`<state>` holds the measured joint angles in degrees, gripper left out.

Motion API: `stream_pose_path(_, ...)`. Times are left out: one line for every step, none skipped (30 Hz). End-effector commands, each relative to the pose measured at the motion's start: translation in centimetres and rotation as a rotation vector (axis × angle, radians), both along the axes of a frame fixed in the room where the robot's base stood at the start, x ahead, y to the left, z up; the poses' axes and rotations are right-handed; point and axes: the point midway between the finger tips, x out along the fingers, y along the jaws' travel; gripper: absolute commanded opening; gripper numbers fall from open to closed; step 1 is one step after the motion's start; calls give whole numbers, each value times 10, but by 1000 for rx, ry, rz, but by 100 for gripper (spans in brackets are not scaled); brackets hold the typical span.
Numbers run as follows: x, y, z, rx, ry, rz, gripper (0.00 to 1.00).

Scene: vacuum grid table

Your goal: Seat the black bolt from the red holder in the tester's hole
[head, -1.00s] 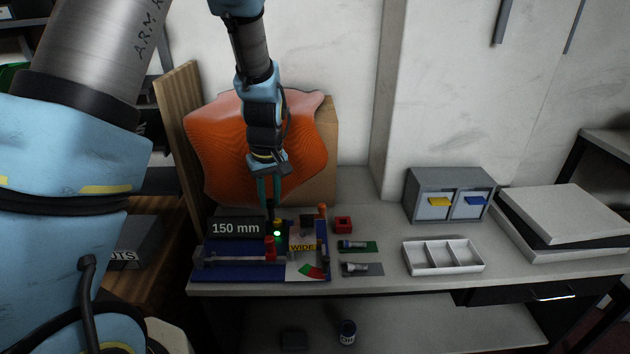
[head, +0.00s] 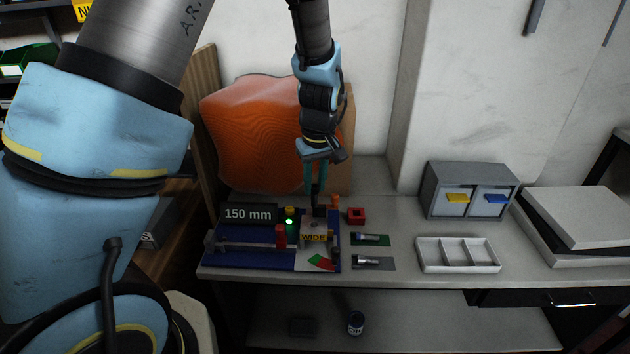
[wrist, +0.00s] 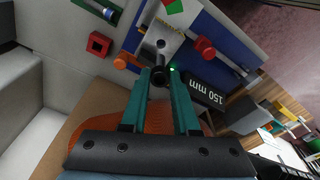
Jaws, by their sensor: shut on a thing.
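My gripper (head: 315,186) points down over the right part of the blue tester (head: 232,257). In the wrist view its two teal fingers (wrist: 160,82) are shut on the black bolt (wrist: 160,73), seen nearly end-on. In the head view the bolt (head: 318,207) is a small dark shape below the fingers. The tester's grey block shows a dark round hole (wrist: 161,44) in the wrist view, a little apart from the bolt's end in the picture. The height gap cannot be told. The red holder (head: 356,215) stands right of the tester, its square opening dark with no bolt showing.
A "150 mm" display (head: 248,214), a red knob (head: 281,234) and an orange post (head: 335,201) stand close around the gripper. Silver bolts lie on a green mat (head: 381,240) and a grey mat (head: 384,264). A white divided tray (head: 424,265) stands further right.

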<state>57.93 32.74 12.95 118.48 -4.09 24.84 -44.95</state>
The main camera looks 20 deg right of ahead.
Motion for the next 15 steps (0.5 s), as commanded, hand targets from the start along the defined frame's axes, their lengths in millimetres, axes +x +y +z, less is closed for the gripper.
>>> stream_pose_path(0,0,-7,1,1,0,0)
stream_pose_path(0,0,-9,1,1,0,0)
stream_pose_path(0,0,-13,1,1,0,0)
stream_pose_path(0,0,-16,1,1,0,0)
stream_pose_path(0,0,-19,1,1,0,0)
stream_pose_path(0,0,-23,1,1,0,0)
stream_pose_path(0,0,-26,1,1,0,0)
stream_pose_path(0,0,-29,1,1,0,0)
stream_pose_path(0,0,-33,1,1,0,0)
stream_pose_path(0,0,-35,1,1,0,0)
stream_pose_path(0,0,-38,1,1,0,0)
stream_pose_path(0,0,-41,1,1,0,0)
stream_pose_path(0,0,-43,1,1,0,0)
stream_pose_path(0,0,-45,1,1,1,0)
stream_pose_path(0,0,-47,0,1,1,0)
